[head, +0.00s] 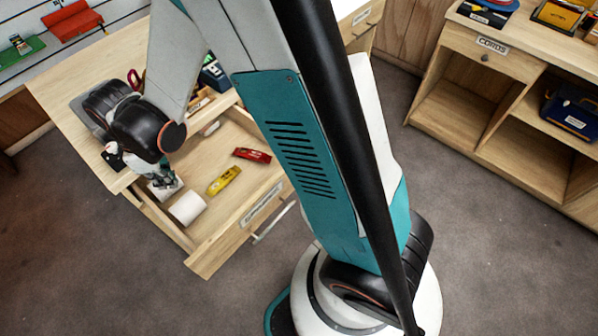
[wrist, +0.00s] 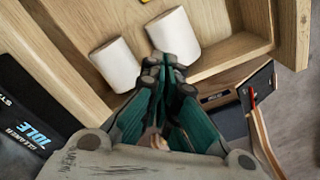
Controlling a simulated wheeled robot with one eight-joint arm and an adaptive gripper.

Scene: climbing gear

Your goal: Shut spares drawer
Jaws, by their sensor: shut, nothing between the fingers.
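The spares drawer (head: 205,252) is pulled out from the wooden desk in the head view; a label (head: 262,203) too small to read and a bar handle (head: 272,224) are on its front. It holds white rolls (head: 187,208), a yellow item (head: 223,180) and a red item (head: 252,155). My gripper (head: 166,184) is at the drawer's left side, close to the rolls. In the wrist view my gripper (wrist: 165,62) is shut and empty, its tips beside two white rolls (wrist: 116,65) and the drawer wall (wrist: 225,52). I cannot tell whether it touches anything.
The desk top (head: 65,85) is behind and left of the drawer. A second wooden unit with a CORDS drawer (head: 490,50) and a blue case (head: 572,112) stands at right. Grey floor (head: 130,290) in front of the drawer is clear. The wrist view shows a dark box (wrist: 28,115) at left.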

